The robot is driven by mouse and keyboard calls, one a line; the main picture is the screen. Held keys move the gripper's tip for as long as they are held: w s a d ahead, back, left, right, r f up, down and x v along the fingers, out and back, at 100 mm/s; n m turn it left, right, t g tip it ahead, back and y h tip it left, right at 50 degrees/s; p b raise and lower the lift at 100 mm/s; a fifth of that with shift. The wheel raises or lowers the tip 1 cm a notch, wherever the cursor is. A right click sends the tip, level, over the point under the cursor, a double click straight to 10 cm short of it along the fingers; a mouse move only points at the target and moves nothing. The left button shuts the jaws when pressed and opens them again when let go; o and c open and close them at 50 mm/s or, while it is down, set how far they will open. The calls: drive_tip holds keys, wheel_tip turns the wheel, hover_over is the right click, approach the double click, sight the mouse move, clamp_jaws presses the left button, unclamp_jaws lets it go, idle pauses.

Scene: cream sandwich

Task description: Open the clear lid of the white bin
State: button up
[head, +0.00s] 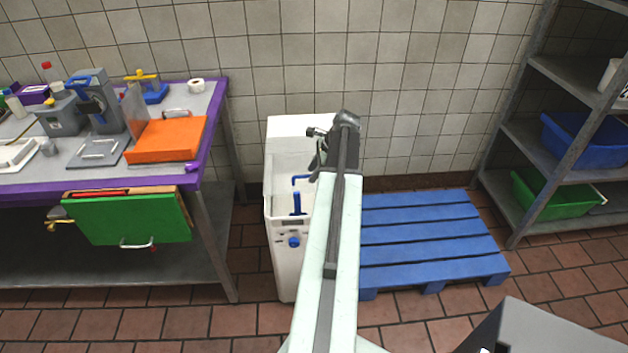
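The white bin (283,258) stands on the floor against the tiled wall, between the work table and the blue pallet. Its upper front looks see-through, and the clear lid (285,172) is hard to make out there; I cannot tell its exact edges or how far it is open. A blue handled thing (297,203) shows inside the bin's upper part, and a blue knob is on its front. My arm crosses in front of the bin's right side and hides it. My gripper (317,146) appears over the bin's upper right, small and dark; its finger opening and any contact are unclear.
A purple-edged table (228,92) with an orange board (166,139) and tools stands left, a green board (130,218) hanging at its front. A low blue pallet (430,235) lies right of the bin. A shelf rack (515,215) holds blue and green crates at far right.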

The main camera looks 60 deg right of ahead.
drive_tip(key=shift+w+f, duration=0.1)
drive_tip(key=shift+c, duration=0.3)
clamp_jaws()
idle(1.1)
